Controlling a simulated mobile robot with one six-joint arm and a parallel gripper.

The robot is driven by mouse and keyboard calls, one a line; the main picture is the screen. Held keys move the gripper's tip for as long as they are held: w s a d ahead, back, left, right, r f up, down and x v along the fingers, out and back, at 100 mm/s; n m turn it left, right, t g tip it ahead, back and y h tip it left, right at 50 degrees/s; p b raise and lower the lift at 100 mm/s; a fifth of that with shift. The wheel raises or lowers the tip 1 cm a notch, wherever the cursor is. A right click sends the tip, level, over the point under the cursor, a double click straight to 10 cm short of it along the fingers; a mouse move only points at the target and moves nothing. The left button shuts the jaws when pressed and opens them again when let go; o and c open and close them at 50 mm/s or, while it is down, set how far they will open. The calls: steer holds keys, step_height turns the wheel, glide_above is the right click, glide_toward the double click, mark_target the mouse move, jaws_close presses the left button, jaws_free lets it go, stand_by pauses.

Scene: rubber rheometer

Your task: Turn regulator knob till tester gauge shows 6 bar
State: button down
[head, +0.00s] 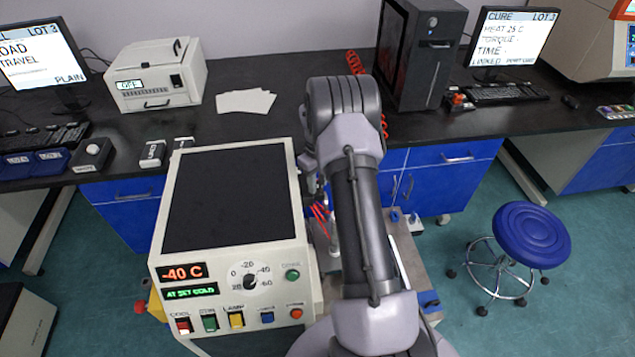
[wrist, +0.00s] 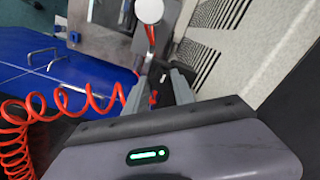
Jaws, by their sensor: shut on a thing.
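My gripper (wrist: 158,92) shows in the wrist view with its two grey fingers close together. They are shut on what appears to be the regulator knob, which is mostly hidden between them; a small red piece (wrist: 153,98) shows there. Beyond the fingertips is a round white disc (wrist: 149,11) that looks like the tester gauge. No needle or figures can be read on it, so I cannot tell the pressure. In the head view my arm covers most of this spot, and the gripper, knob and gauge cannot be made out.
A coiled red hose (wrist: 20,130) lies close to the left of my gripper. A vented pale panel (wrist: 225,60) stands close on the right. In the head view, a cold-test cabinet (head: 225,200) stands left of my arm, and a blue stool (head: 531,236) stands on open floor to the right.

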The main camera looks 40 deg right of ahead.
steer(key=m, duration=0.7)
steer(key=shift+b, duration=0.4)
steer(key=m, duration=0.3)
steer(key=shift+b, duration=0.3)
steer(key=shift+m, duration=1.8)
steer(key=shift+m+b, duration=0.3)
steer(key=c, duration=1.1)
jaws_free()
steer(key=shift+o, duration=0.2)
steer(key=shift+r, duration=0.15)
step_height(320, 180, up, 17)
steer(key=p, duration=0.5)
